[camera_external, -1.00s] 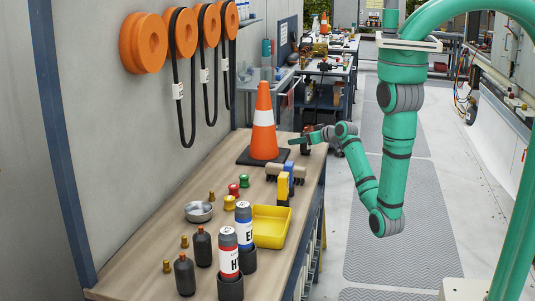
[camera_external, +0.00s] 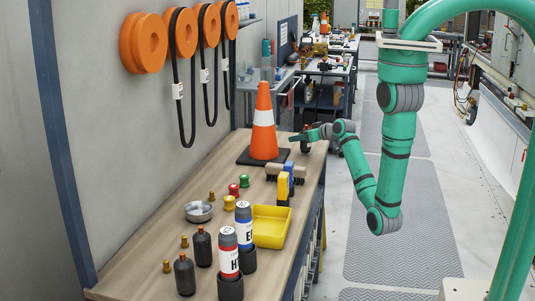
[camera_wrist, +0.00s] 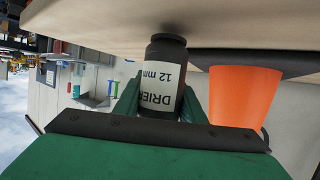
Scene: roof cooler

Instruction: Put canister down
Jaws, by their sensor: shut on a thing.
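The canister (camera_wrist: 162,82) is dark with a white label reading "DRIER 12 mm". In the wrist view it is upside down between the two green fingers of my gripper (camera_wrist: 160,105), which is shut on it. In the external view the small dark canister (camera_external: 305,146) is at the far right edge of the workbench (camera_external: 155,245), to the right of the orange cone, partly covered by my gripper (camera_external: 303,138). Its base is at or just above the bench top; I cannot tell whether it touches.
The orange and white cone (camera_external: 263,125) on its black base stands close to the canister. Nearer are a brown roller-like item (camera_external: 277,172), a yellow tray (camera_external: 271,226), a metal bowl (camera_external: 198,211) and several bottles. Orange reels (camera_external: 142,43) hang on the wall.

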